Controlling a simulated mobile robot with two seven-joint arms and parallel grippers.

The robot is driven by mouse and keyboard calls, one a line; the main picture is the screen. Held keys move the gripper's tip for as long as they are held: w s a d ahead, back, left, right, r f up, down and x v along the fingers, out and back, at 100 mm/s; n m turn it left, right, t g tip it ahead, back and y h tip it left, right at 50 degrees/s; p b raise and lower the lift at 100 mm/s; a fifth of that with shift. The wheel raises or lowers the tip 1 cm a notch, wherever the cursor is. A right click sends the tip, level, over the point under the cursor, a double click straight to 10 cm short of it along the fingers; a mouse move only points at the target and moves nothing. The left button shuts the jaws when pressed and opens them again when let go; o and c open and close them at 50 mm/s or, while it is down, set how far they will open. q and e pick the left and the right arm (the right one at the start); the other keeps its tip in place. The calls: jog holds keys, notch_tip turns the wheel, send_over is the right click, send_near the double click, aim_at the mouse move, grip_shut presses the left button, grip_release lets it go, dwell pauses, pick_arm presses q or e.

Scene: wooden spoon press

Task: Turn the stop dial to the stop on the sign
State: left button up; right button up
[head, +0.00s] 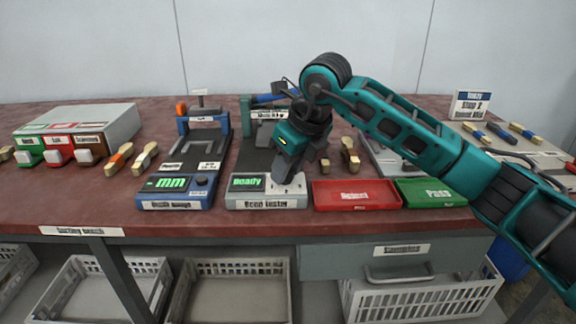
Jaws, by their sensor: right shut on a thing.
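The sign (471,104) at the back right of the bench appears to read "Stop 2". The grey bend tester (243,204) sits at the front middle, with a lit green display that seems to read "Ready". My right gripper (285,178) points down onto the white panel (288,189) at the tester's right end. It is shut there on what seems to be the stop dial, which the fingers hide; its setting cannot be read. My left gripper is not in view.
A blue gauge (172,204) stands left of the tester; red (356,195) and green (432,194) trays stand right of it. Behind are a dark clamp device (200,140) and a green press (247,118). Wooden spoon pieces lie around. Crates sit below.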

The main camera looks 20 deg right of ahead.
jog(key=shift+c, duration=0.5)
jog(key=shift+n, duration=0.3)
jog(key=shift+d+r+n+y+p, duration=0.1)
jog(key=shift+n+y+p, duration=0.25)
jog(key=shift+n, duration=0.25)
jog(key=shift+w+n+g+y+p, duration=0.1)
jog(key=shift+n+g+y+p, duration=0.3)
jog(key=shift+n, duration=0.8)
jog(key=n+g+p, duration=0.1)
jog(key=n, duration=0.1)
jog(key=shift+w+n+y, duration=0.1)
jog(key=shift+n+y, duration=0.15)
jog(key=shift+n, duration=0.15)
jog(key=n, duration=0.2)
jog(key=n+g+p, duration=0.1)
jog(key=n, duration=0.1)
jog(key=shift+w+g, duration=0.1)
jog(key=shift+g, duration=0.2)
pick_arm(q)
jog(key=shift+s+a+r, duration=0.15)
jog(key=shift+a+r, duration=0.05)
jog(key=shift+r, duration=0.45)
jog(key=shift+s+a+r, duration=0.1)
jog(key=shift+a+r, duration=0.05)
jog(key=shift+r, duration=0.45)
pick_arm(e)
jog(key=shift+n, duration=0.3)
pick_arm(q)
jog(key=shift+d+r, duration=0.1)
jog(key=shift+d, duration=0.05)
